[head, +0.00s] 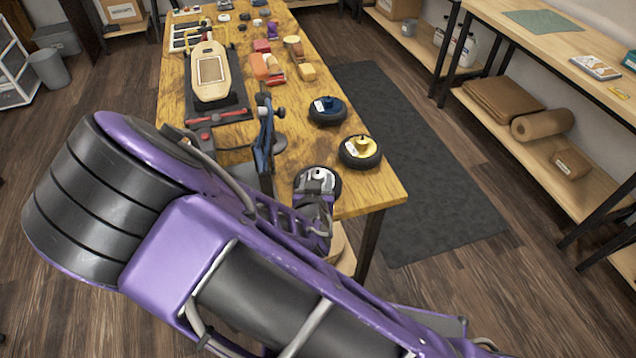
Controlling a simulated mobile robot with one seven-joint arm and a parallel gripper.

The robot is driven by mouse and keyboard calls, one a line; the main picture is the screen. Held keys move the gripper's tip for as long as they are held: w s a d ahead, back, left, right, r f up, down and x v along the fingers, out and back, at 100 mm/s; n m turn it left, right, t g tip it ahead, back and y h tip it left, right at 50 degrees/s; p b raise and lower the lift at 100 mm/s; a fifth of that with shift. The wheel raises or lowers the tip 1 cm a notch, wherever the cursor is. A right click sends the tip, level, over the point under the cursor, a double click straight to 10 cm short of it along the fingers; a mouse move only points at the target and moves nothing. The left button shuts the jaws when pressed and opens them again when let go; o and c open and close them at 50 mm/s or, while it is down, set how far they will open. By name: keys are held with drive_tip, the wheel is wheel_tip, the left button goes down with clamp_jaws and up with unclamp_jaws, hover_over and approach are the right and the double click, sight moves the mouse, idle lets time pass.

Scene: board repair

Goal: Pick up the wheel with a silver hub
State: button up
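The wheel with a silver hub (336,182) is at the near end of the wooden workbench, close to its right corner. Its dark tyre shows around the far and right sides. My gripper (316,188) is right at this wheel and covers its near part. The fingertips are not clear, so I cannot tell whether they are open or shut, or touching the wheel. A wheel with a yellow hub (359,151) lies just behind and to the right. A wheel with a blue hub (327,110) lies farther back.
A blue vise (264,135) stands on the bench just left of the wheels. A wooden skateboard deck (210,72) lies on a dark mat farther back, among small tools and blocks. The bench's right edge (385,165) is close to the yellow-hub wheel; floor lies beyond.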

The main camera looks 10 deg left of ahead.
clamp_jaws()
drive_tip(key=shift+r, duration=0.1)
